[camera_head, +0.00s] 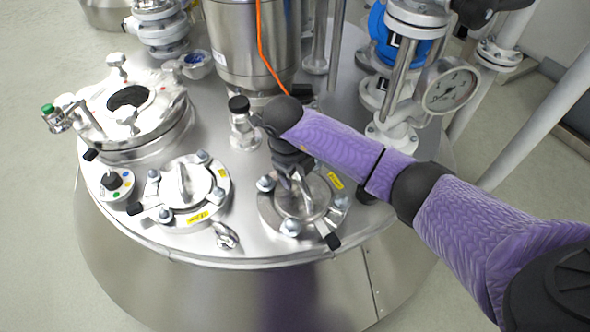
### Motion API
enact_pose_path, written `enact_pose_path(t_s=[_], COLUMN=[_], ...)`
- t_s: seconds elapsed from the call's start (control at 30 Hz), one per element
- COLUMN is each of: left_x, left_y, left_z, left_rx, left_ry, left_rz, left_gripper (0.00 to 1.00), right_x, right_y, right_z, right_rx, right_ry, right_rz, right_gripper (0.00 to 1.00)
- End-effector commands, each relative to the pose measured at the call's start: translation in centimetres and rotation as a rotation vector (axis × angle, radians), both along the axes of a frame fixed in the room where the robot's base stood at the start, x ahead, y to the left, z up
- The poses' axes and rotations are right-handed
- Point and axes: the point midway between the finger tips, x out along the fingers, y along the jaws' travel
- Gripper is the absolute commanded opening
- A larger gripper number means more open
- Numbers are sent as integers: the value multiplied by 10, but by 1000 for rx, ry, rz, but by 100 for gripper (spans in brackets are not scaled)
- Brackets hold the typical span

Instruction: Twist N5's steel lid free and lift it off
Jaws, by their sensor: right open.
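Two round steel lids with bolt clamps sit on the vessel top. The right lid (311,208) is under my right gripper (296,188); the left lid (186,186) is uncovered and shows its raised bar handle. The yellow tags beside them are too small to read, so I cannot tell which is N5. My right gripper points down over the right lid, its fingers open at the lid's handle, which they largely hide. I cannot tell whether they touch it. The right lid looks seated in its ring. My left gripper is not in view.
A large steel manway (132,106) stands at the left. A steel column (252,45) with an orange cable rises behind. A pressure gauge (451,89) and blue valve (391,38) are at the right. A small black-capped fitting (241,122) stands close to my gripper.

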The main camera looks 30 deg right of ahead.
Motion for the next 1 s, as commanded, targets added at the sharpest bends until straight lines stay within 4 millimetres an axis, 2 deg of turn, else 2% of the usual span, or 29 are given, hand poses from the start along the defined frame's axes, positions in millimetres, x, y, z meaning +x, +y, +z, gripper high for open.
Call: enact_pose_path(t_s=[0.07,0.3,0.4,1.0], left_x=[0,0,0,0], left_y=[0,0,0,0], left_z=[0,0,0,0], left_rx=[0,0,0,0], left_ry=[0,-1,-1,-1], left_rz=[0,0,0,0], left_gripper=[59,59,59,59], right_x=[0,0,0,0], right_y=[0,0,0,0], right_z=[0,0,0,0], right_rx=[0,0,0,0], right_ry=[0,0,0,1], right_rz=[0,0,0,0], right_gripper=[69,18,0,0])
